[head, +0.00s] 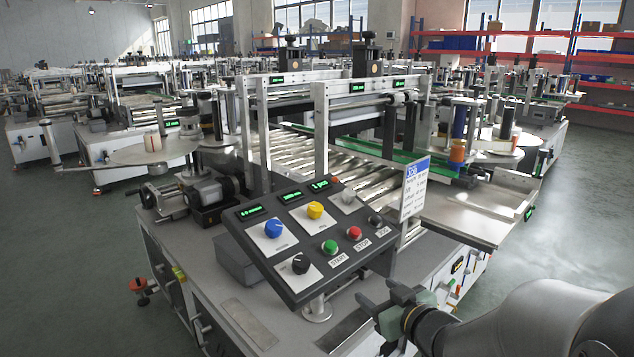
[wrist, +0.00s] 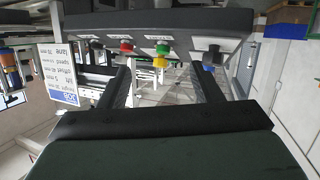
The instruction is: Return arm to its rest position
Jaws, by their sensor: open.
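My gripper (head: 378,306) is at the lower right of the head view, in front of the labeller's control panel (head: 300,236). Its fingers point left and are spread apart with nothing between them. In the wrist view my gripper (wrist: 164,84) shows two dark fingers apart, also empty. The panel carries blue, yellow, green, red and black controls. In the wrist view the panel (wrist: 145,20) appears upside down along the top, with the fingertips a little apart from its knobs as far as I can tell.
A white job card (head: 415,188) stands at the panel's right edge; the card (wrist: 62,73) also shows in the wrist view. Behind are the roller conveyor (head: 310,160) and metal frames. Open grey floor (head: 575,200) lies to the right. Red shelving (head: 520,35) stands at the back.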

